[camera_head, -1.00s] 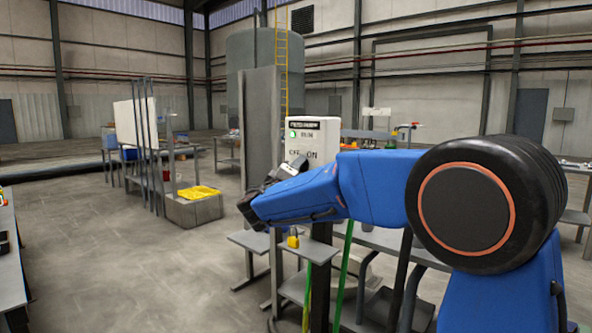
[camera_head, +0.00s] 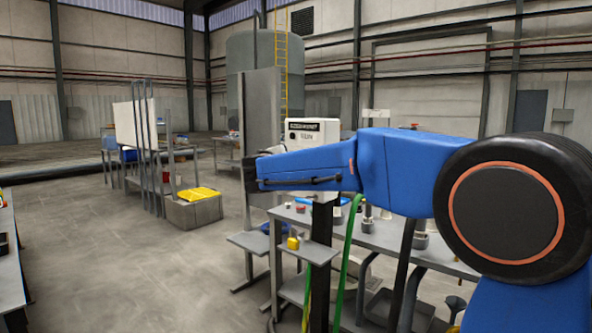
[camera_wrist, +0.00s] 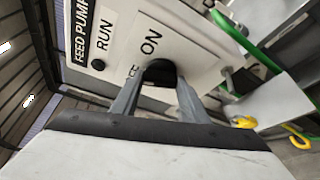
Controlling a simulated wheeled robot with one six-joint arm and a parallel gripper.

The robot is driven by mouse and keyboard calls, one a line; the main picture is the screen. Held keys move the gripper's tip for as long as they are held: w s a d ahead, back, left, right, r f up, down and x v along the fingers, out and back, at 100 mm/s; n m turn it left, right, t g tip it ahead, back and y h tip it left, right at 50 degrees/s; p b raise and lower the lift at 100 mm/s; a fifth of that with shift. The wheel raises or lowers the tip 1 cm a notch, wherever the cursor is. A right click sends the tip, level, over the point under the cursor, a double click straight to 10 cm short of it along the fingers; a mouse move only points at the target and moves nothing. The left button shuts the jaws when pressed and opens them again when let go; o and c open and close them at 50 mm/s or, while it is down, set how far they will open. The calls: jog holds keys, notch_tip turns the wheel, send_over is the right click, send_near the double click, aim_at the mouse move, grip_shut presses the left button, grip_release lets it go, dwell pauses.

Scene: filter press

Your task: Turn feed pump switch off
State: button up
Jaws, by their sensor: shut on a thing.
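The feed pump switch box is a pale panel (camera_head: 330,130) partly behind my blue arm in the head view. The wrist view shows its face (camera_wrist: 193,42) close up, tilted, with FEED PUMP, RUN and ON lettering. The round RUN lamp (camera_wrist: 98,64) is dark. The black switch knob (camera_wrist: 160,69) sits below the ON mark, between the fingers of my gripper (camera_wrist: 160,82), which is shut on it. The OFF lettering is partly hidden by a finger. The knob's exact pointing direction cannot be told. My fingers are hidden in the head view.
A small shelf with a yellow padlock (camera_head: 293,243) is below the box. Green hose (camera_head: 347,262) hangs beside it. A grey workbench (camera_head: 390,236) with small items stands to the right. Open floor (camera_head: 120,260) lies to the left.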

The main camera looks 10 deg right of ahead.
jog(key=n+g, duration=0.2)
jog(key=n, duration=0.1)
jog(key=shift+a+r+n, duration=0.1)
jog(key=shift+n, duration=0.2)
dwell(0.4)
jog(key=o, duration=1.1)
jog(key=shift+c, duration=0.2)
jog(key=v, duration=1.7)
jog(key=shift+a, duration=0.3)
